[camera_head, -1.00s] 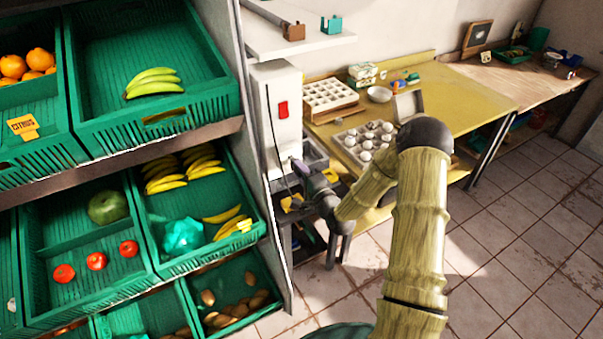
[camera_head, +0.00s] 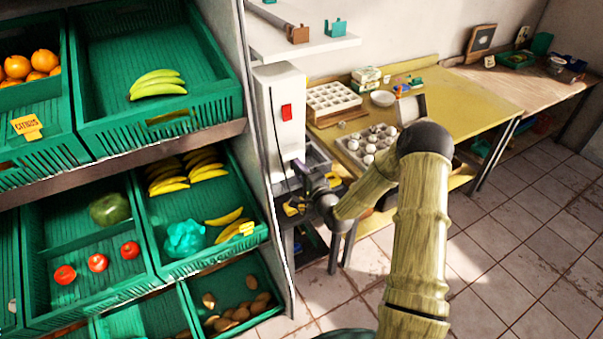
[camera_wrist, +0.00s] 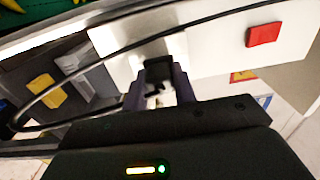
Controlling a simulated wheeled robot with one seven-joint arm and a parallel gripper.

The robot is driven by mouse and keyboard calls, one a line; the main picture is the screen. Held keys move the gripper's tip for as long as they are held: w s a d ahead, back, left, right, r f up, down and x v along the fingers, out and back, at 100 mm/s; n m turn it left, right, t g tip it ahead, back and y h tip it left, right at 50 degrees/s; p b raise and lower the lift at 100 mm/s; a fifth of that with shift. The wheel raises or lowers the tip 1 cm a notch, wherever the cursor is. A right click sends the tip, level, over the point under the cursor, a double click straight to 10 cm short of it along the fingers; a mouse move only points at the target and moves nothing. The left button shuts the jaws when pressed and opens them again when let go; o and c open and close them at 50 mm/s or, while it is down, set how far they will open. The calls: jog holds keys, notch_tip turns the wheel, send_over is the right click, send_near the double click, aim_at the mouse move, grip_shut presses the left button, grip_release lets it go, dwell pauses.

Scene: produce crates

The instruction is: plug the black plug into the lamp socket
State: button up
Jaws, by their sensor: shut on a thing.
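The black plug (camera_wrist: 158,70) is between the fingers of my gripper (camera_wrist: 160,88) in the wrist view, and the gripper is shut on it. The plug's far end is up against a white block on a pale panel, which looks like the socket (camera_wrist: 128,58). I cannot tell whether the plug is in it or only in front of it. In the head view the white box with a red switch (camera_head: 279,120) hangs at the end of the shelving. My gripper (camera_head: 304,184) is just below it, small and partly hidden by my arm.
A black cable (camera_wrist: 75,68) loops across the wrist view. A red switch (camera_wrist: 263,34) is right of the plug. A yellow item (camera_wrist: 53,96) lies in a grey compartment at left. Produce crates (camera_head: 165,118) stand left. A yellow table (camera_head: 460,100) with egg trays stands behind my arm.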

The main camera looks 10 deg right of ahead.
jog(key=shift+w+a, duration=0.1)
jog(key=shift+w, duration=0.15)
jog(key=o, duration=1.1)
jog(key=shift+w, duration=0.1)
jog(key=shift+c, duration=0.2)
jog(key=b+v, duration=0.4)
jog(key=v, duration=1.3)
jog(key=shift+s, duration=0.25)
